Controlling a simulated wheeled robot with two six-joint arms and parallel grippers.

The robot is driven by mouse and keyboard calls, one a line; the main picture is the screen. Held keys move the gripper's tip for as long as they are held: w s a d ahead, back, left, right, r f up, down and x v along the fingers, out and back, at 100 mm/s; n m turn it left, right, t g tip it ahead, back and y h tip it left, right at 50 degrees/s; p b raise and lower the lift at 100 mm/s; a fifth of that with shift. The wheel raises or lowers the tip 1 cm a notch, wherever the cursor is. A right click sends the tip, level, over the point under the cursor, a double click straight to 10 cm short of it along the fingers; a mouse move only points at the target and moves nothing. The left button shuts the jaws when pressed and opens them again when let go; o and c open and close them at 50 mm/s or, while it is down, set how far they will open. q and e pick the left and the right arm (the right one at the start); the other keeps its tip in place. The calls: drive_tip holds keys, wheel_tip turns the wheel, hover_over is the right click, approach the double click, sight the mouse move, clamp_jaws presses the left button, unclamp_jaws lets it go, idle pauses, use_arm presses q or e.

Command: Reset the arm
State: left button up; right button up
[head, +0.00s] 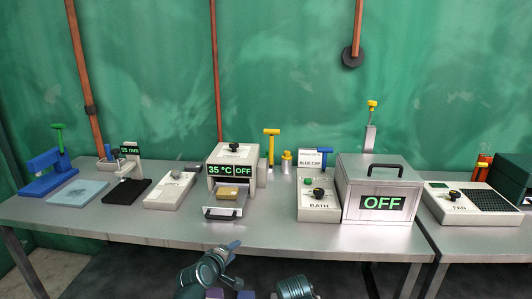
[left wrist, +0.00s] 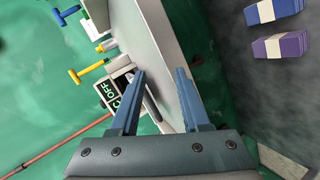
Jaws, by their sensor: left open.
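My left gripper (head: 234,248) is in front of the table's front edge, below the white oven in the head view. Its two blue fingers stand apart with nothing between them in the left wrist view (left wrist: 162,85). The left wrist view is turned on its side, with the table edge passing behind the fingers. My right gripper does not show; only a dark teal arm part of mine is at the bottom of the head view.
The metal table (head: 150,222) carries a blue press (head: 45,172), a white oven (head: 232,165) reading 35 °C OFF with a yellow block on its open tray, a bath unit (head: 318,203), a lidded box (head: 380,190) reading OFF, and a fan unit (head: 455,205). A strip along the front edge is clear.

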use_arm(q)
drive_tip(key=s+d+f+m+g+p, duration=0.4)
drive_tip(key=s+d+m+g, duration=0.45)
drive_tip(key=s+m, duration=0.2)
drive_tip(key=s+m+g+y+p, duration=0.3)
drive_tip(key=s+m+g+y, duration=0.1)
drive_tip(key=s, duration=0.7)
drive_tip(key=shift+s+a+r+m+y, duration=0.2)
drive_tip(key=shift+a+m+y, duration=0.25)
drive_tip(key=shift+m, duration=0.2)
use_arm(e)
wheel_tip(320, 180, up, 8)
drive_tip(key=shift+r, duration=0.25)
